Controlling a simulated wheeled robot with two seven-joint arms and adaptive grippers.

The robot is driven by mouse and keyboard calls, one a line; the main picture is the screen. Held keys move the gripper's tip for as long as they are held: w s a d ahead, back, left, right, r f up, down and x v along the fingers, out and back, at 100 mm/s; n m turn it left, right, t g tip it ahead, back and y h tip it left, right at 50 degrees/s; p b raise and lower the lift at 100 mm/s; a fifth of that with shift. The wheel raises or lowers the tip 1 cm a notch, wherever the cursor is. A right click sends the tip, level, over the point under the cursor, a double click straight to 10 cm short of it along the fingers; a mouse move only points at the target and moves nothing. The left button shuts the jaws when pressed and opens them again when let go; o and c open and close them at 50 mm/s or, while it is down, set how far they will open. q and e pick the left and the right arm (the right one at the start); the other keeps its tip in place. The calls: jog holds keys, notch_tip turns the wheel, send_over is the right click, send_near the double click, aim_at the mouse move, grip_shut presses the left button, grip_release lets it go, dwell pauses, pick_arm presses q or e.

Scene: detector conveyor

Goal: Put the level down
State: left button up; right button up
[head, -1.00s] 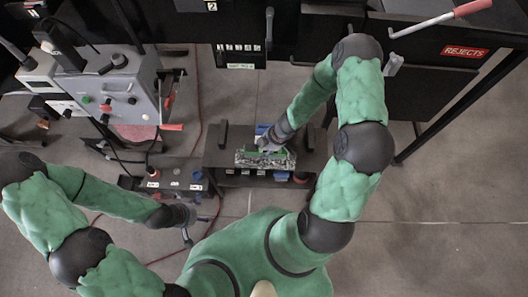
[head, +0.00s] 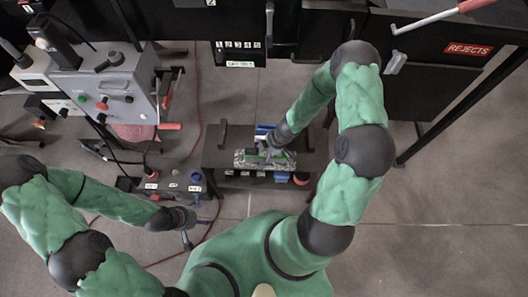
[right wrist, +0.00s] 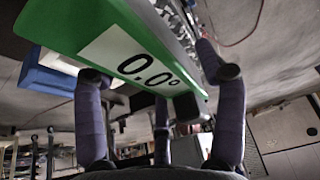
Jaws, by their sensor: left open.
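The level is green with a white display reading "0.0°" (right wrist: 150,62) in the right wrist view. In the head view its green edge (head: 256,153) shows at a grey speckled block on the low black stand (head: 216,150), partly covered by my right gripper (head: 272,147). In the right wrist view my right gripper's fingers (right wrist: 162,95) stand spread wide below and around the level, with a gap beside the right finger. Whether the left finger touches the level is unclear. My left gripper (head: 188,228) is open and empty at lower left, away from the level.
A grey control box (head: 115,85) with knobs and cables stands at upper left. A dark low unit with a blue knob (head: 196,178) is left of the stand. Black panels and a REJECTS bin (head: 468,49) line the back. Open floor lies at right.

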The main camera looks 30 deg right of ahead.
jog(key=shift+r, duration=0.1)
jog(key=p+v, duration=0.9)
jog(key=v, duration=0.3)
jog(key=s+a+f+m+g, duration=0.1)
jog(key=s+a+m, duration=0.3)
jog(key=a+m, duration=0.3)
jog(key=s+a+f+m, duration=0.1)
jog(key=s+a+m, duration=0.4)
jog(key=a, duration=0.6)
jog(key=shift+s+f+m+g, duration=0.2)
jog(key=shift+m+g, duration=0.2)
jog(key=shift+m, duration=0.7)
jog(key=shift+f, duration=0.15)
